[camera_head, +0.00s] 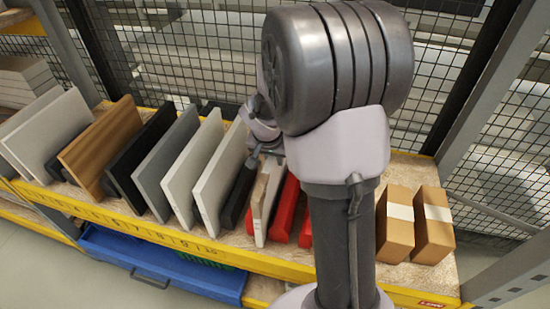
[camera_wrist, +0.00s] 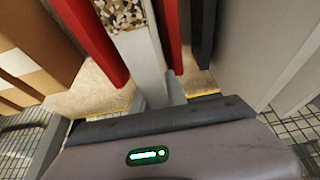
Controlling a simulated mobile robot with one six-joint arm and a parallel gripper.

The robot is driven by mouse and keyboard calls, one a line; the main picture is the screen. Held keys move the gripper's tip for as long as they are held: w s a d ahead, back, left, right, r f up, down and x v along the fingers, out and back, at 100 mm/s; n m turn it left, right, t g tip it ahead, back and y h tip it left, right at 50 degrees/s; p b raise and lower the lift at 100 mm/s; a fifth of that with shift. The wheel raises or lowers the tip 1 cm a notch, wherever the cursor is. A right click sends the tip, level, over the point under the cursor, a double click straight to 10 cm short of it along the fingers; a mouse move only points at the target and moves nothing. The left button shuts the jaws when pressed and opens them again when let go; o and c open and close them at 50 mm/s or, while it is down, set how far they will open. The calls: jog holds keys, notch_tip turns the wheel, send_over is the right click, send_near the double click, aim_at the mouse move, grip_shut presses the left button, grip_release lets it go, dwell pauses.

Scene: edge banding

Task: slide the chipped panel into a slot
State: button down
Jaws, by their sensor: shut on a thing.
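The chipped panel (camera_head: 261,210) is pale, with a rough tan patch of bare core along its edge. It stands between red dividers (camera_head: 284,212) on the shelf rack. In the wrist view the panel (camera_wrist: 143,62) shows a speckled chipped end, with a red divider (camera_wrist: 92,38) on one side and another red divider (camera_wrist: 172,38) on the other. My gripper (camera_head: 267,150) is shut on the panel at its upper part; in the wrist view its fingers (camera_wrist: 163,92) lie against the panel. Whether the panel's bottom edge rests on the shelf is hidden.
Several white, grey, black and wood panels (camera_head: 103,148) lean in black dividers to the left. Two cardboard boxes (camera_head: 395,225) stand to the right. A wire mesh (camera_head: 180,50) is behind the shelf, and a blue drawer (camera_head: 160,268) is below. My arm covers the shelf's middle right.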

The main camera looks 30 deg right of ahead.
jog(key=c, duration=1.2)
grip_release()
jog(key=shift+c, duration=0.2)
jog(key=p+v, duration=0.5)
jog(key=v, duration=1.3)
jog(key=s+a+f+n+t+y+b, duration=0.2)
jog(key=s+a+n+y+b, duration=0.3)
jog(key=s+a, duration=1.2)
jog(key=f+b, duration=0.1)
jog(key=b, duration=0.2)
jog(key=shift+a+f+t, duration=0.15)
jog(key=shift+a+t, duration=0.05)
jog(key=shift+t, duration=0.2)
